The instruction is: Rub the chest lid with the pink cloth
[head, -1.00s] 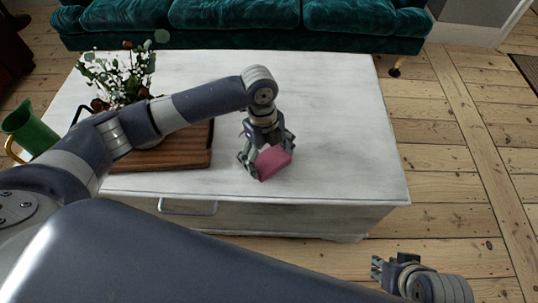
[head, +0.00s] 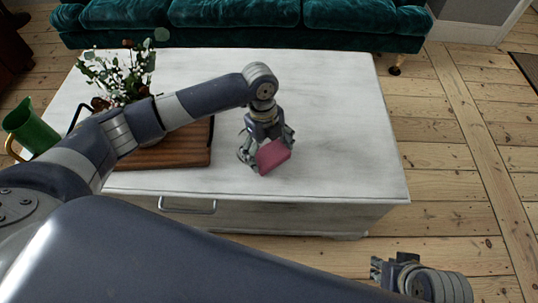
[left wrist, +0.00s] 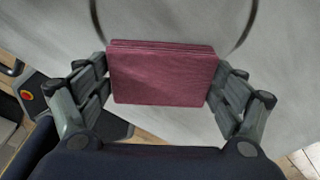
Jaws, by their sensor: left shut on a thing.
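The white chest lid (head: 335,130) spreads below my left arm in the head view. My left gripper (head: 264,150) is shut on the pink cloth (head: 273,155), near the front middle of the lid. In the left wrist view the folded cloth (left wrist: 162,75) sits between both fingers of the gripper (left wrist: 162,88), with the pale lid (left wrist: 280,60) behind it. The cloth is at or just above the lid; contact cannot be told. My right gripper (head: 384,270) is off the chest at the lower right, with nothing seen in it; its fingers are too small to judge.
A wooden tray (head: 180,155) with a dark handle lies on the lid's left side, near a flower arrangement (head: 122,78). A green jug (head: 30,130) stands at the far left. A teal sofa (head: 240,25) is behind. The lid's right side is clear.

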